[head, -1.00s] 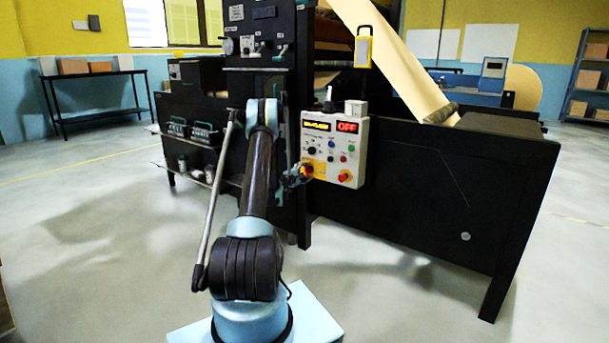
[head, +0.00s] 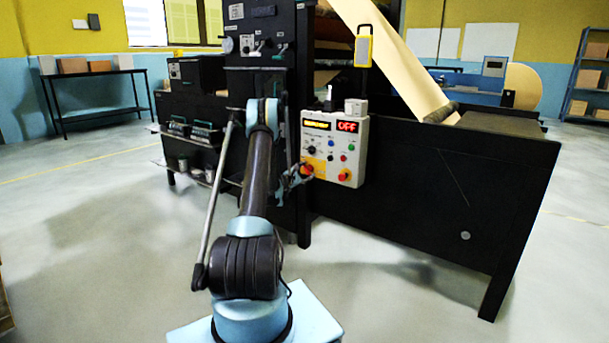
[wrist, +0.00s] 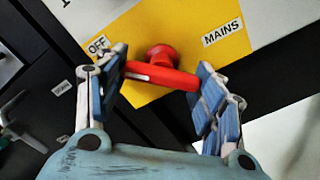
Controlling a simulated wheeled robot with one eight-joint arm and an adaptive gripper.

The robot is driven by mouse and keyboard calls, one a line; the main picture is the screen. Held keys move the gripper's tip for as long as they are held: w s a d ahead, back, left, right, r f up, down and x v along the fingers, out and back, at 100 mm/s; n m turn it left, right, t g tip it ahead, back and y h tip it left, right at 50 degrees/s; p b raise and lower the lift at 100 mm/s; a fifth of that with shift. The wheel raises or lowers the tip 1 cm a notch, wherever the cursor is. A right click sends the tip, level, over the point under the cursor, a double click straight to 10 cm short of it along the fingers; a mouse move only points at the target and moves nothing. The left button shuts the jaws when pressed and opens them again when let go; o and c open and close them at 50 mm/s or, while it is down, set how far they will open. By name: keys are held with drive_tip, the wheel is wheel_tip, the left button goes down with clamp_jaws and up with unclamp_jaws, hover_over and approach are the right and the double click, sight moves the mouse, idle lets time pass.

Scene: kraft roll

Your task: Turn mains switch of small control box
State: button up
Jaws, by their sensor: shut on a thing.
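The small control box (head: 349,156) is a pale box on the front of the black machine, with a red display reading OFF. Its mains switch is a red handle (wrist: 165,76) on a yellow plate (wrist: 140,32) marked OFF and MAINS in the wrist view. The handle lies crosswise, slightly tilted, with a white mark near its left end below the OFF label. My gripper (wrist: 160,88) is shut on the handle, with a blue-padded finger at each end. In the head view my gripper (head: 294,178) is at the box's lower left, small and partly hidden.
Another red knob on yellow (head: 344,175) sits to the right on the same box, below small coloured buttons. A yellow-framed pendant (head: 363,48) hangs above the box. A side shelf (head: 190,135) is to the left. Open floor lies in front of the machine.

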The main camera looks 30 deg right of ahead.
idle(0.3)
drive_tip(key=o, duration=1.1)
drive_tip(key=shift+c, duration=0.2)
drive_tip(key=v, duration=1.2)
